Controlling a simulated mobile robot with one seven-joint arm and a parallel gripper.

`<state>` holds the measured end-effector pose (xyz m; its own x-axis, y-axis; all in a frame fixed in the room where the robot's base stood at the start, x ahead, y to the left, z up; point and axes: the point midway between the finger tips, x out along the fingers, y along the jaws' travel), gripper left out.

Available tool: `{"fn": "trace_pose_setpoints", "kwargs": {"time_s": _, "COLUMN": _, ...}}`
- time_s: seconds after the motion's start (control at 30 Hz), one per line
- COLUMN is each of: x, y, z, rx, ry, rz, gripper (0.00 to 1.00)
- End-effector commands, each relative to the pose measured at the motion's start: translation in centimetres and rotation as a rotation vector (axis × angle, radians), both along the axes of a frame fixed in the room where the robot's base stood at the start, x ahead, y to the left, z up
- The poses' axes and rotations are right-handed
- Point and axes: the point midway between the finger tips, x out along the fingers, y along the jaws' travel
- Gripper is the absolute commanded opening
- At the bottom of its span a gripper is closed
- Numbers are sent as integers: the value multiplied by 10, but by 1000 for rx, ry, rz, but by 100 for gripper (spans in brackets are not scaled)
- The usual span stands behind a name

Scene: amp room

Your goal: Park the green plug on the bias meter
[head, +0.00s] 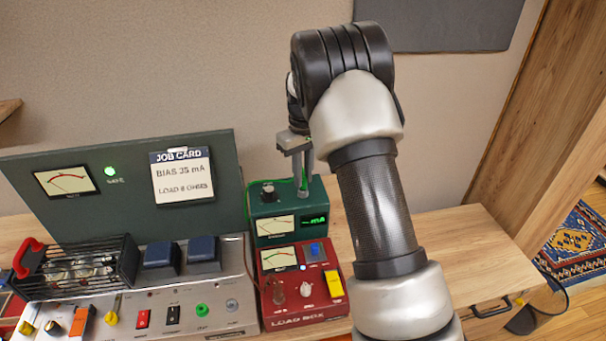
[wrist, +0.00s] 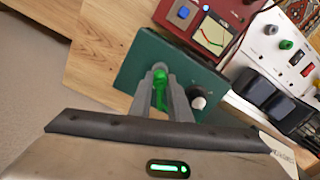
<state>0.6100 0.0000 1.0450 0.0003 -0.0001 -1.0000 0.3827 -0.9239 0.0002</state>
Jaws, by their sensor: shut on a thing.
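The bias meter (head: 273,227) is a small dark green box with a dial, a dark knob and a lit display showing dashes and "mA". My gripper (head: 303,188) points down at the right part of the meter's top. In the wrist view my gripper (wrist: 160,72) is shut on the green plug (wrist: 159,92), over the meter's green top (wrist: 135,72). A thin green lead shows beside the fingers in the head view. The plug's lower end is hidden, so I cannot tell whether it is seated or just above the top.
A green panel with a job card (head: 181,177) stands behind. The wooden bench (head: 475,250) is clear at right.

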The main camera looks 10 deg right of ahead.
Motion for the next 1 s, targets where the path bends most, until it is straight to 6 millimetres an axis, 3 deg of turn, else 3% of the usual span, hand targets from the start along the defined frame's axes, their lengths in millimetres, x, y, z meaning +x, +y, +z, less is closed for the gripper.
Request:
{"fn": "trace_pose_setpoints", "kwargs": {"time_s": 0.53, "x": 0, "y": 0, "z": -5, "rx": 0, "ry": 0, "rz": 0, "gripper": 0}}
{"fn": "trace_pose_setpoints", "kwargs": {"time_s": 0.57, "x": 0, "y": 0, "z": -5, "rx": 0, "ry": 0, "rz": 0, "gripper": 20}}
{"fn": "trace_pose_setpoints", "kwargs": {"time_s": 0.67, "x": 0, "y": 0, "z": -5, "rx": 0, "ry": 0, "rz": 0, "gripper": 37}}
{"fn": "trace_pose_setpoints", "kwargs": {"time_s": 1.0, "x": 0, "y": 0, "z": -2, "rx": 0, "ry": -1, "rz": 0, "gripper": 38}}
